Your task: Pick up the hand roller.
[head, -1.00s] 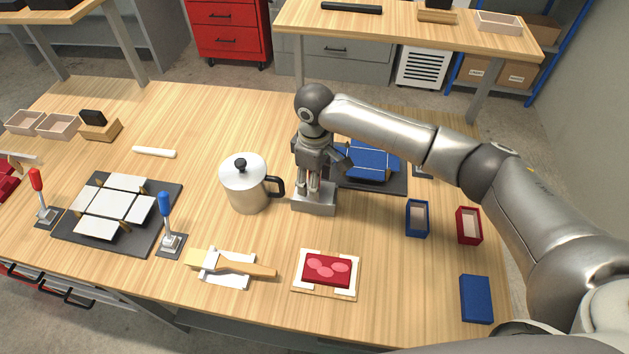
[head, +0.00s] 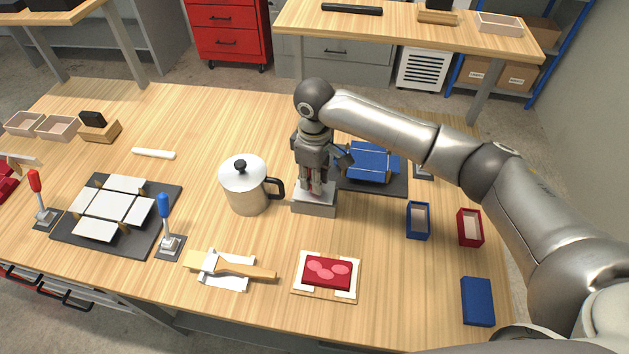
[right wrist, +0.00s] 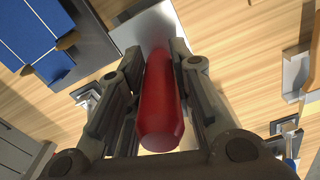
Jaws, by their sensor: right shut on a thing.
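The hand roller shows as a red handle (right wrist: 160,105) between the fingers in the right wrist view. In the head view it is mostly hidden by my right gripper (head: 316,187), which points down over a grey metal stand (head: 314,206). The fingers are shut on the handle from both sides. The handle is upright at the stand, and its roller end cannot be made out. I cannot tell whether it is clear of the stand. My left gripper is not in view.
A silver pot (head: 245,192) stands close left of the stand. A blue box blank (head: 370,163) on a dark board is close behind right. A brush (head: 232,266) and a red box lid (head: 327,271) lie in front. Small blue (head: 418,221) and red (head: 470,227) boxes stand right.

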